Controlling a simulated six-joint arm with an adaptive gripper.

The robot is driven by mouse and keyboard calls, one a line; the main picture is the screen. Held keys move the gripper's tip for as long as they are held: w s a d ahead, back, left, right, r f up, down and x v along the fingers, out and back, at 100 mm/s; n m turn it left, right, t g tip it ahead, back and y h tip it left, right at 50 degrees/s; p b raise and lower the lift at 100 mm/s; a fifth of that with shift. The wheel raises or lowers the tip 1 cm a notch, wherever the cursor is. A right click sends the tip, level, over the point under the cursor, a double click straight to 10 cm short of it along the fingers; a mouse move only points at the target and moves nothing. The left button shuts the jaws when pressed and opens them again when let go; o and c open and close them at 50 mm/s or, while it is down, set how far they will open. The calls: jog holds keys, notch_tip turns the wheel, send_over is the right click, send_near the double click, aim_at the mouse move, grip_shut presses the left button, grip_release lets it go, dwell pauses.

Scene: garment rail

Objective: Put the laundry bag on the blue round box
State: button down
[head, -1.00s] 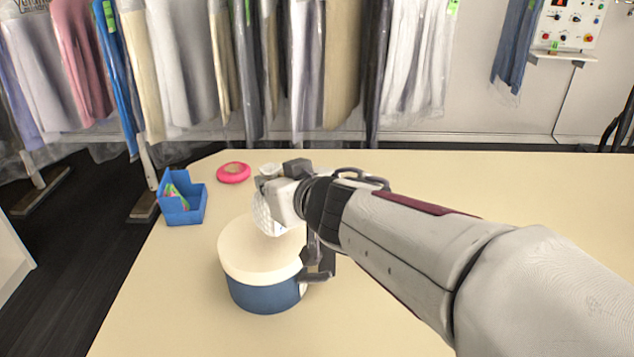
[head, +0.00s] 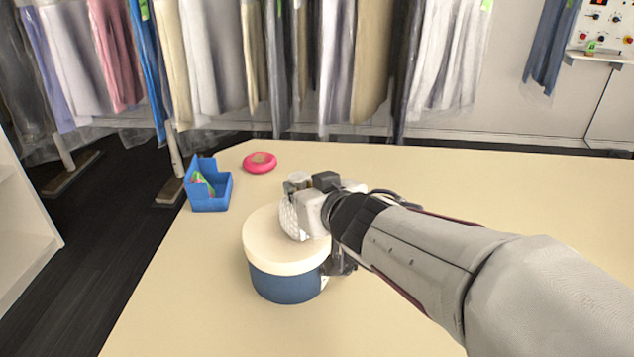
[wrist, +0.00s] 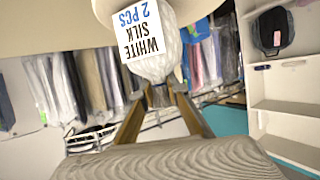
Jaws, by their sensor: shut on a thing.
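The laundry bag is a white mesh bag (head: 289,221); in the wrist view the bag (wrist: 157,68) carries a label reading "WHITE SILK 2 PCS". My gripper (wrist: 158,97) is shut on it. In the head view my gripper (head: 306,217) holds the bag over the blue round box. The box (head: 285,284) has a blue body and a cream lid (head: 270,248). The bag's lower edge appears at the lid's surface, but I cannot tell whether it touches. My gripper and arm hide the right side of the box and part of the bag.
A blue open bin (head: 208,200) with a green and pink item stands at the table's left edge. A pink round object (head: 260,162) lies behind it. Bagged garments (head: 330,70) hang beyond the table (head: 190,310). The table's front is clear.

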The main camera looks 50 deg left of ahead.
jog(key=c, duration=2)
grip_release()
jog(key=shift+f, duration=0.1)
jog(key=shift+s+d+r, duration=0.1)
jog(key=shift+d+r, duration=0.25)
jog(key=shift+v, duration=5.6)
